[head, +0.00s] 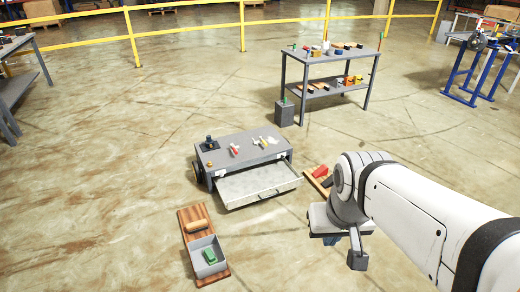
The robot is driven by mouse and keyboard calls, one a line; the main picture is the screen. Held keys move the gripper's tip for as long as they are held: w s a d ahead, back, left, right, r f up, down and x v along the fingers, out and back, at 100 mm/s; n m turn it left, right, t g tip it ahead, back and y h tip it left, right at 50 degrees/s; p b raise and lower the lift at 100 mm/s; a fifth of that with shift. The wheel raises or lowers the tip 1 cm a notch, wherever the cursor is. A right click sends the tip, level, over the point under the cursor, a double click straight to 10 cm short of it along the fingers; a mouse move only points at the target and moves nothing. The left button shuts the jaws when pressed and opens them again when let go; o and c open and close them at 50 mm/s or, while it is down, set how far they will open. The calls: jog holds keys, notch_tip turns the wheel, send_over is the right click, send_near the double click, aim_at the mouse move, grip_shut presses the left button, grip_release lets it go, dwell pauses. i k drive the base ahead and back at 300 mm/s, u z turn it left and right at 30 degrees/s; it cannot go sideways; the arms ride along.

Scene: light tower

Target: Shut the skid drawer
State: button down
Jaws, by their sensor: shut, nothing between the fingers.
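The skid (219,150) is a low grey box with a wheel at its left side, standing on the floor in the middle of the head view. Its drawer (251,183) is pulled out at the front, showing a pale inside and a grey front panel. My gripper (357,259) hangs in the air at the lower right, pointing down, to the right of and nearer than the drawer. It is shut and empty, and appears apart from the drawer. Small tools and knobs sit on the skid's top.
A wooden board (194,213) with a grey bin (208,261) holding a green item lies at the front left. Another wooden tray (313,177) with red items lies right of the drawer, partly behind my arm. A grey shelf table (330,61) stands behind. Floor before the drawer looks clear.

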aim_at(238, 188)
jog(key=z, duration=0.3)
jog(key=i, duration=1.95)
jog(key=u, duration=0.55)
